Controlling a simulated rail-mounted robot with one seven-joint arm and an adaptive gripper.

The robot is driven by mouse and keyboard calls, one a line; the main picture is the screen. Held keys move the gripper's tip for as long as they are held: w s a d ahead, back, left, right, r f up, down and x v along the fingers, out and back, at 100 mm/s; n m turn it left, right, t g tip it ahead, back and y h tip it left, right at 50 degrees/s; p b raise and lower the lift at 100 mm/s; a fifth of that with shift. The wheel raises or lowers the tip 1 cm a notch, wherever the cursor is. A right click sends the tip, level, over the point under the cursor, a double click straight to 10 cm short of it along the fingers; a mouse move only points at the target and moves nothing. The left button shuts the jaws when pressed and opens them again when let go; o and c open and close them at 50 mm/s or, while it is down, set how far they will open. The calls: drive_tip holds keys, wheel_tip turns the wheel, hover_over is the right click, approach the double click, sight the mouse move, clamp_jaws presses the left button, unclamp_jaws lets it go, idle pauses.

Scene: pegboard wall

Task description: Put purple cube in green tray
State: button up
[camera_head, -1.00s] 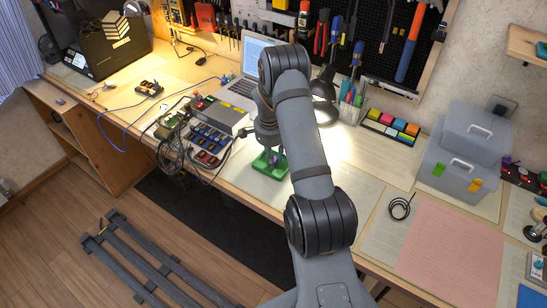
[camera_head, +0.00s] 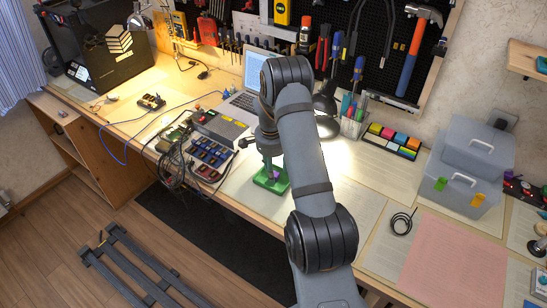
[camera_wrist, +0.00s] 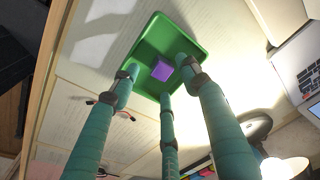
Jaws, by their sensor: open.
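The green tray (camera_head: 262,182) lies on the workbench, beyond my forearm in the head view. The small purple cube (camera_head: 275,174) shows inside it, partly hidden by my fingers. In the wrist view the cube (camera_wrist: 163,69) sits within the rim of the tray (camera_wrist: 150,45), on its floor as far as I can tell. My gripper (camera_head: 270,168) is over the tray. In the wrist view its fingers (camera_wrist: 162,80) are spread apart around the cube, with gaps visible between them and it. It is open and holds nothing.
An organizer with cables (camera_head: 208,155) stands left of the tray. A laptop (camera_head: 255,75), a black lamp (camera_head: 327,105) and a pen holder (camera_head: 352,122) stand behind. Clear bench and papers (camera_head: 350,208) lie to the right, before grey boxes (camera_head: 465,165).

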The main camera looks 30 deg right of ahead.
wheel_tip(320, 180, up, 10)
drive_tip(key=a, duration=0.1)
drive_tip(key=shift+s+b, duration=0.35)
drive_tip(key=shift+s, duration=0.05)
